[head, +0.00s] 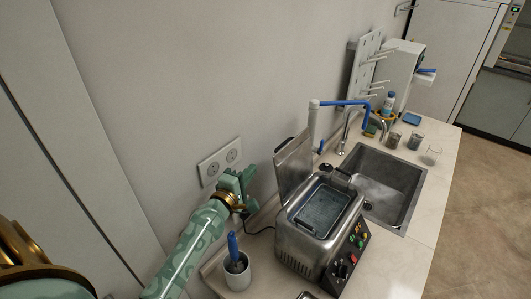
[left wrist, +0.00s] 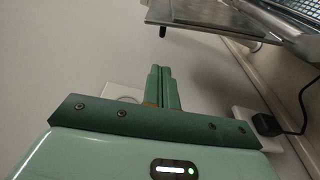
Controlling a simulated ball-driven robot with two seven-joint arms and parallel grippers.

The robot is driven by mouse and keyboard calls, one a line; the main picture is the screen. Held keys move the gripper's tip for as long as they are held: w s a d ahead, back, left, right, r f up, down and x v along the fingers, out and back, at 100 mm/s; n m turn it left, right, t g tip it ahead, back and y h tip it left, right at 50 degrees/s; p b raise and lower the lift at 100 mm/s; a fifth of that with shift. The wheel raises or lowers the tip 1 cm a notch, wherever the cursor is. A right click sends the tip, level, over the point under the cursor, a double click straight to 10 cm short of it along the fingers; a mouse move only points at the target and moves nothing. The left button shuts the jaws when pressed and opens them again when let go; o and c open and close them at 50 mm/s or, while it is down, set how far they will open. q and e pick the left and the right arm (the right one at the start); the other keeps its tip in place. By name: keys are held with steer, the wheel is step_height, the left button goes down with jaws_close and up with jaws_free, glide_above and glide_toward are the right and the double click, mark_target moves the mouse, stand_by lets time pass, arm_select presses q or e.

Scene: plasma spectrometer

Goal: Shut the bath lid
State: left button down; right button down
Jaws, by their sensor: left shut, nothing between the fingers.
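The metal bath (head: 314,226) stands on the counter in the head view, with a mesh basket (head: 323,210) in its open top. Its lid (head: 293,164) is raised, standing nearly upright at the bath's wall side. My left gripper (head: 247,178) is shut and empty, near the wall just left of the lid and apart from it. In the left wrist view the closed fingers (left wrist: 163,80) point toward the wall, and a metal plate that looks like the lid (left wrist: 205,14) shows at the top right. My right gripper is in neither view.
A wall socket (head: 220,160) is behind my left gripper. A white cup (head: 237,272) with a blue-handled tool stands left of the bath. A sink (head: 381,186) with a tap lies beyond it, with several beakers (head: 415,140) behind. A black cord runs behind the bath.

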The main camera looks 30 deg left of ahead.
arm_select(q)
steer(key=w, duration=0.9)
steer(key=shift+w+a+b, duration=0.15)
steer(key=shift+w+b, duration=0.15)
steer(key=shift+b, duration=0.1)
